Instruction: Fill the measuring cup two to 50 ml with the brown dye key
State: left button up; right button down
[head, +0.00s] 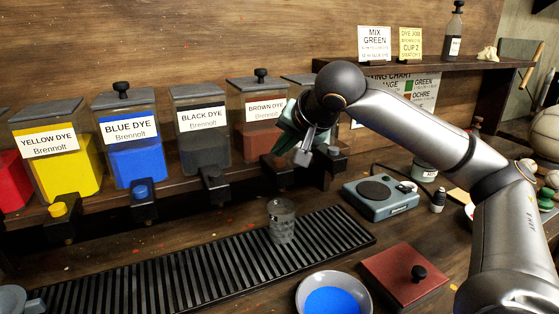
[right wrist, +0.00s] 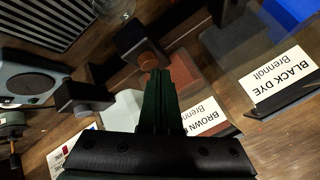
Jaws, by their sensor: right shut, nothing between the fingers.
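The brown dye dispenser (head: 264,112) stands on the shelf, a brown-filled clear tank with a label; the label also shows in the right wrist view (right wrist: 203,116). Its brown key (right wrist: 152,60) sits on a black tap (right wrist: 138,42). My right gripper (head: 303,155) is shut and empty in front of this dispenser and hides part of it. In the right wrist view its fingertips (right wrist: 160,75) are at the brown key, perhaps touching it. A clear measuring cup (head: 282,222) stands upright on the black slatted drip tray (head: 200,262); I cannot read its markings or level. My left gripper is not in view.
Black (head: 203,130), blue (head: 137,155) and yellow (head: 58,165) dye dispensers stand to the left. A scale (head: 381,200) sits right of the tray. My right arm crosses the right side.

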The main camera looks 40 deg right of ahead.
aim_at(282, 168)
jog(key=shift+f+b, duration=0.3)
jog(key=shift+f, duration=0.25)
dwell(1.9)
dwell(0.4)
jog(key=shift+r+p, duration=1)
jog(key=shift+p, duration=0.05)
notch_tip(282, 168, up, 5)
jog(key=p, duration=0.5)
dwell(0.4)
